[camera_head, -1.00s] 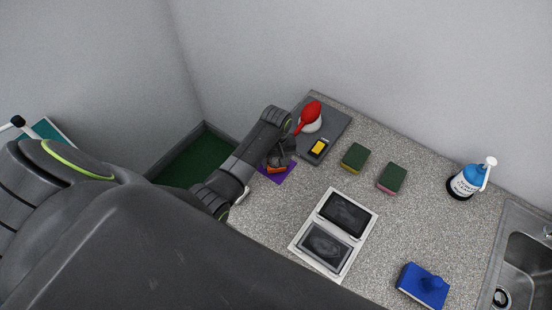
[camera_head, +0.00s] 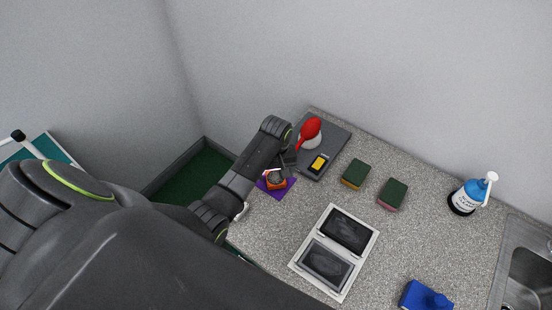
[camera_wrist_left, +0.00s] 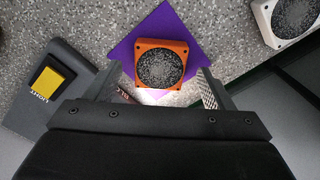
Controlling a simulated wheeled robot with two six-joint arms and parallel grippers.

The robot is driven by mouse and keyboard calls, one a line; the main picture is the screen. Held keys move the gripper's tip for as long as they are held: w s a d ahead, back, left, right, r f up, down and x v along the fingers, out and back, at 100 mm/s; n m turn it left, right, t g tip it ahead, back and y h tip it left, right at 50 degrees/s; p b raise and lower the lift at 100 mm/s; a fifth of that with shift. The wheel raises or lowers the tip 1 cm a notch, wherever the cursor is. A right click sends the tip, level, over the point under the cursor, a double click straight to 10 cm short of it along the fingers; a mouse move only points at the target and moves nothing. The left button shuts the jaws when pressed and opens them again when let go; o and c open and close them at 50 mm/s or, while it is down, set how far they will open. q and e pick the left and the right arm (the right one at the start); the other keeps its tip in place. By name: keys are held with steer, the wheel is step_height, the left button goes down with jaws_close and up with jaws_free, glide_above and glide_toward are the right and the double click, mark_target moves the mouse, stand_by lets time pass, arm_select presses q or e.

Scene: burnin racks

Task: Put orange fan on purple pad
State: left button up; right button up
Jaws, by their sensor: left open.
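The orange fan (camera_wrist_left: 161,64) lies flat on the purple pad (camera_wrist_left: 122,51) in the left wrist view, within the pad's middle area. In the head view the orange fan (camera_head: 277,183) shows on the purple pad (camera_head: 264,186), partly covered by my left gripper (camera_head: 271,177). In the left wrist view my left gripper (camera_wrist_left: 160,92) is open, its two fingers apart on either side of the fan's near edge, with nothing held between them. My right gripper is not in view.
Two green sponges (camera_head: 356,172) (camera_head: 393,193) lie nearby.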

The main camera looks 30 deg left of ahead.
mark_target(276, 178)
arm_select(q)
step_height(276, 178, up, 10)
stand_by(0.3)
steer(key=shift+f, duration=0.1)
stand_by(0.4)
steer(key=shift+s, duration=0.1)
